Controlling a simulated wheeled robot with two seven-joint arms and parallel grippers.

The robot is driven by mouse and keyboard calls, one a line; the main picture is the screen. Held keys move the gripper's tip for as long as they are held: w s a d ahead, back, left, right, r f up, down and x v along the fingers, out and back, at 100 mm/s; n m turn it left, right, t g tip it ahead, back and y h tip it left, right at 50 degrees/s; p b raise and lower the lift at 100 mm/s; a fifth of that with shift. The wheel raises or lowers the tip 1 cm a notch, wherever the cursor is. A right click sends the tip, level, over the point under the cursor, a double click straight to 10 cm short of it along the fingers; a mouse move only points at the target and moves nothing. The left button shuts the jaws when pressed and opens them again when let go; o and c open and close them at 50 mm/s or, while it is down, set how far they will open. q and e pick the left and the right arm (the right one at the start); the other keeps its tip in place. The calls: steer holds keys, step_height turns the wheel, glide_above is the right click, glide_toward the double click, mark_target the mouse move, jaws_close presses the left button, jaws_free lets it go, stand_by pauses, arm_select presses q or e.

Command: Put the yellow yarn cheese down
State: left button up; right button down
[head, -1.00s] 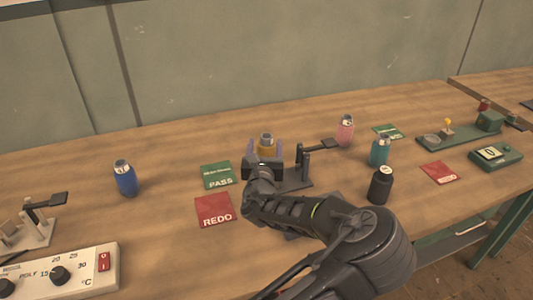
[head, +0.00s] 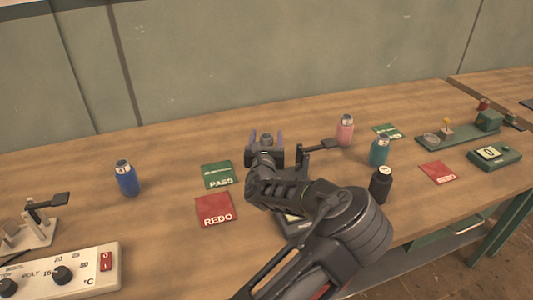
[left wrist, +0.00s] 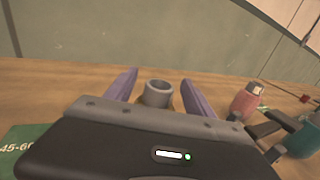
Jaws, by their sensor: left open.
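The yellow yarn cheese (head: 266,138) stands upright on the wooden table, mostly hidden behind my left gripper in the head view. Its grey core top shows there. The left wrist view shows the grey hollow core (left wrist: 158,92) with a sliver of yellow below. My left gripper (head: 266,135) is open, with one purple finger on each side of the cheese. In the left wrist view gaps show between the core and both fingers. Whether the fingers touch the yarn lower down is hidden. My right gripper is not in view.
A dark lever stand (head: 304,158) is close right of the gripper. Green PASS (head: 217,175) and red REDO (head: 215,210) cards lie left. Blue (head: 126,179), pink (head: 345,131), teal (head: 379,150) and black (head: 380,186) containers stand around. Table behind the cheese is clear.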

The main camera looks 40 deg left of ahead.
arm_select(q)
steer(key=shift+c, duration=0.5)
jaws_close()
